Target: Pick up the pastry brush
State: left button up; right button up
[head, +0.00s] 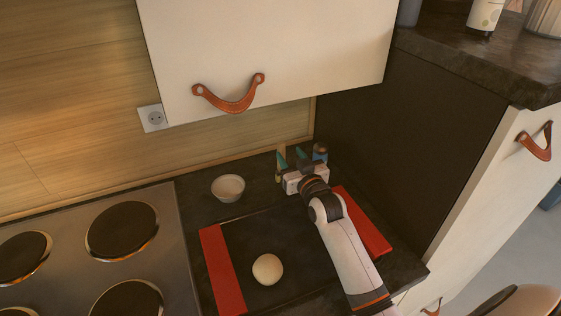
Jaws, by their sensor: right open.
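My right arm comes in from the bottom right. My right gripper (300,157) is open at the back of the dark counter, near the wall. Small teal, yellowish and dark brown shapes show around its fingertips. They are too small to tell fingers from any object there. I cannot make out the pastry brush clearly; it may be partly hidden by the gripper. My left gripper is not in view.
A dark board (249,236) with red ends lies under my forearm, with a pale dough ball (267,269) on it. A small white bowl (228,188) stands left of the gripper. A hob (70,246) is at left. A white cabinet (270,50) with a leather pull hangs above.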

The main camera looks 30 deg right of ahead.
aim_at(283, 147)
jog(key=shift+w, duration=1.2)
jog(key=shift+w+d+f, duration=0.1)
jog(key=shift+w+f, duration=0.05)
jog(key=shift+w, duration=0.15)
jog(key=shift+w+p, duration=0.25)
jog(key=shift+p, duration=0.05)
jog(key=w, duration=0.1)
jog(key=w+p, duration=0.1)
jog(key=w, duration=0.2)
jog(key=shift+r, duration=0.25)
jog(key=shift+w+f, duration=0.1)
jog(key=shift+w, duration=0.2)
jog(key=shift+c, duration=0.9)
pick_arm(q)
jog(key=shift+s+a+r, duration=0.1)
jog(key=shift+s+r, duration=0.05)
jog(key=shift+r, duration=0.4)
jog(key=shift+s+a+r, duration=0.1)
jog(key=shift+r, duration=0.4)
pick_arm(e)
grip_shut()
